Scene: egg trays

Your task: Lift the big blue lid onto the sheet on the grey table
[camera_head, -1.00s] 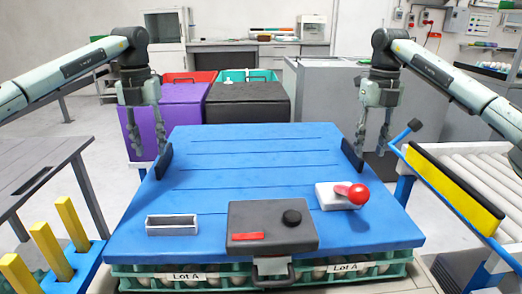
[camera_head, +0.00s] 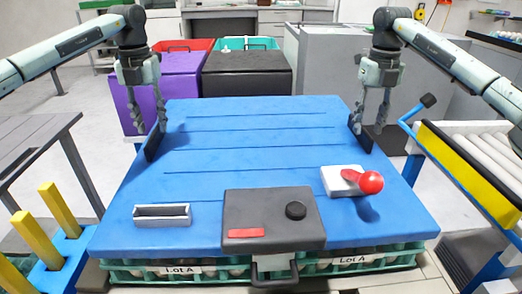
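The big blue lid (camera_head: 250,133) lies flat over green egg trays (camera_head: 135,275) labelled Lot A. It has an upright dark plate at its left edge (camera_head: 153,143) and another at its right edge (camera_head: 360,133). My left gripper (camera_head: 148,127) is at the left plate, fingers spread and pointing down. My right gripper (camera_head: 370,127) is at the right plate in the same pose. Gaps show between the fingers. I cannot tell whether they touch the plates. The grey table (camera_head: 40,140) is partly in view at the left. The sheet is not clearly visible.
Yellow posts (camera_head: 58,204) stand front left. A roller conveyor (camera_head: 480,145) is at the right. Purple (camera_head: 175,85) and black (camera_head: 245,75) boxes stand behind.

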